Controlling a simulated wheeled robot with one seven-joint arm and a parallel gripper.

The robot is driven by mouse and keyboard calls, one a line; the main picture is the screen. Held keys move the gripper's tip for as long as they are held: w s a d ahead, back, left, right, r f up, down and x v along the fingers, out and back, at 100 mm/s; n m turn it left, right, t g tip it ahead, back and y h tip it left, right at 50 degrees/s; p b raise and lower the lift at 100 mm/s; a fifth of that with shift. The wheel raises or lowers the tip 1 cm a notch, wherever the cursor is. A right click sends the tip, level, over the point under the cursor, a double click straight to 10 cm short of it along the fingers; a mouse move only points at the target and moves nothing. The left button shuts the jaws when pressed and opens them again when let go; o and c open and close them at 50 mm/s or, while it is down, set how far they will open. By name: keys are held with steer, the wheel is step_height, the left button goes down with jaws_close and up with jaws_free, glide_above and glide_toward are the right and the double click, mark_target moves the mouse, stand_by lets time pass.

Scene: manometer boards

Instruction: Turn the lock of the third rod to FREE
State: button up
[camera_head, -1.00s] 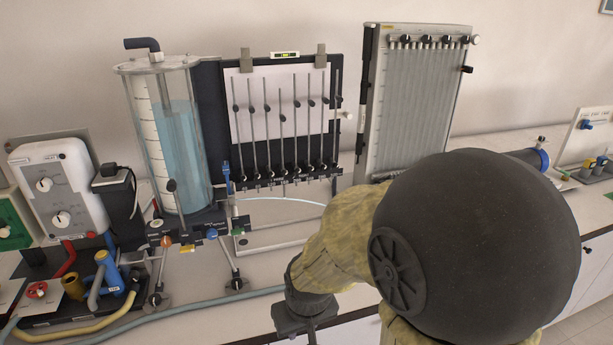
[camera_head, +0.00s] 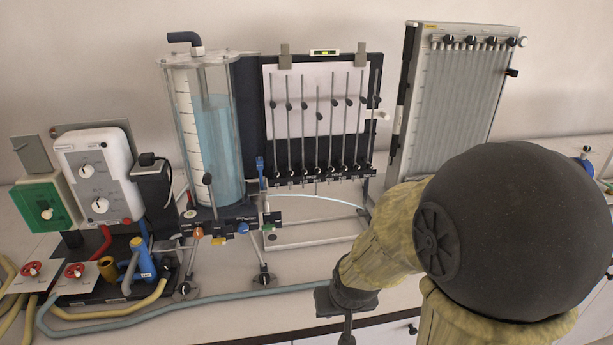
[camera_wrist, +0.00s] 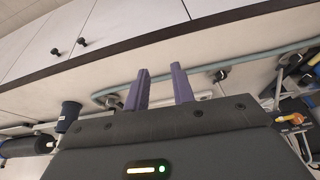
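The third rod from the left (camera_head: 303,130) has a dark knob partway up. Small dark locks run along the rail at the rods' lower ends; the third rod's lock (camera_head: 304,180) is too small to read. My gripper (camera_wrist: 160,70) shows in the wrist view with two purple fingers apart and nothing between them, above the bench near its front edge.
A water cylinder (camera_head: 219,145) stands left of the board, with coloured valves at its foot. A grey multi-tube panel (camera_head: 458,100) stands to the right. A hose (camera_head: 225,300) runs along the bench front; it also shows in the wrist view (camera_wrist: 205,62).

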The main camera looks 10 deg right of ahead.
steer(key=w+d+r+m+t+h+p, duration=0.15)
steer(key=w+r+t+p, duration=0.3)
steer(key=w+t, duration=0.9)
steer(key=w+a+r+n+y, duration=0.1)
steer(key=w+r+n, duration=0.1)
steer(key=w+r, duration=0.3)
steer(key=shift+a+r, duration=0.3)
steer(key=shift+r, duration=0.3)
